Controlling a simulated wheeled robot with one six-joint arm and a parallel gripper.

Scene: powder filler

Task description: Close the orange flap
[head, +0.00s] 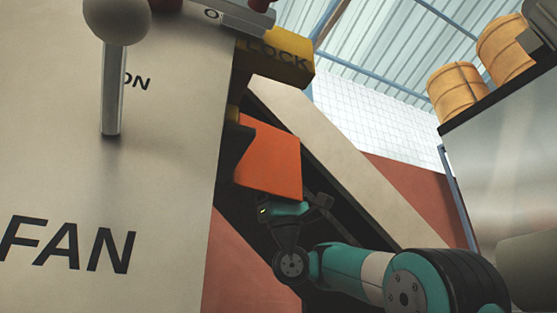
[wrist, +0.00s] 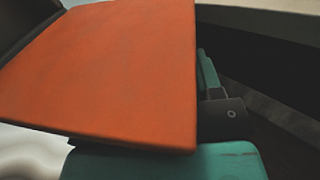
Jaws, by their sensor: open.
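The orange flap (head: 270,158) hangs out from the dark side of the machine in the head view, tilted. It fills much of the wrist view (wrist: 110,72), close to the camera. My gripper (head: 285,208) is just below the flap's lower edge in the head view. In the wrist view a teal and dark part of my gripper (wrist: 210,85) shows beside the flap's right edge. I cannot tell whether the gripper touches the flap.
A pale panel marked FAN (head: 110,190) with a ball-topped lever (head: 112,80) stands at the left. A yellow LOCK block (head: 275,57) juts out above the flap. A beige diagonal beam (head: 345,165) runs behind my arm. Wooden barrels (head: 458,88) sit high at the right.

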